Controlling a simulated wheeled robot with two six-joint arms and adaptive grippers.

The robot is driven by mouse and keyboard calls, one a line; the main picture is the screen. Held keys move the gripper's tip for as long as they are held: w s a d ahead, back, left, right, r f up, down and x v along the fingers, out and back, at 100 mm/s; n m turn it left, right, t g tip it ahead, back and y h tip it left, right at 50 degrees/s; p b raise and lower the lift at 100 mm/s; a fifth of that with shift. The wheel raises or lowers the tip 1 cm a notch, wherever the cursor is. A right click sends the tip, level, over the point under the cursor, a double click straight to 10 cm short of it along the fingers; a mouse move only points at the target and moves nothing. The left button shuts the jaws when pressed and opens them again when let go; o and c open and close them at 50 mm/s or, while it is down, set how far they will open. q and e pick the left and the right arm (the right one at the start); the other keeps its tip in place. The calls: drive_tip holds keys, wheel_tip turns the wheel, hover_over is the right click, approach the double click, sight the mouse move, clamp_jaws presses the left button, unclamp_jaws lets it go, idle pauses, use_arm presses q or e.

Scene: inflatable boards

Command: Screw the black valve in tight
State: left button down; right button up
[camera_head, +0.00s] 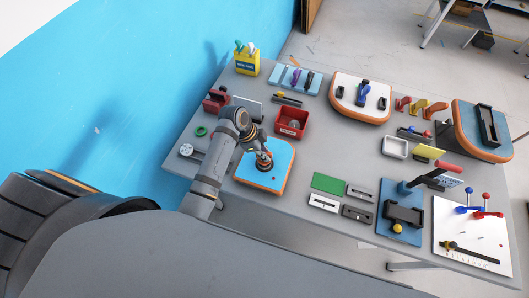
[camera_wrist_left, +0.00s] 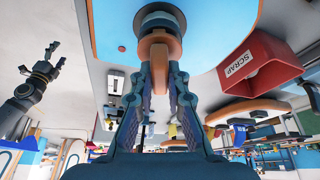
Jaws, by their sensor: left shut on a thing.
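The small blue board with an orange edge (camera_head: 278,174) lies flat near the table's front left. My left gripper (camera_head: 264,152) comes down over it from above. The black valve (camera_head: 264,163) shows at the board under the fingertips, mostly covered by the gripper. In the left wrist view the two fingers (camera_wrist_left: 160,78) are closed around an orange part, with the dark round valve body (camera_wrist_left: 160,17) just beyond it against the blue board (camera_wrist_left: 108,30). How deep the valve sits is hidden. My right gripper (camera_wrist_left: 48,62) seems to show at the left of the wrist view, small; its jaws are unclear.
A red scrap bin (camera_head: 292,121) stands just behind the board. A green ring (camera_head: 201,131) and a white round part (camera_head: 187,150) lie to the left. A green pad (camera_head: 328,183) and small plates lie to the right. Bare table (camera_head: 335,145) lies between.

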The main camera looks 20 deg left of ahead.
sight(270, 155)
use_arm(q)
drive_tip(key=m+g, duration=0.1)
drive_tip(key=m, duration=0.2)
drive_tip(key=shift+m, duration=0.3)
drive_tip(key=shift+r, duration=2.5)
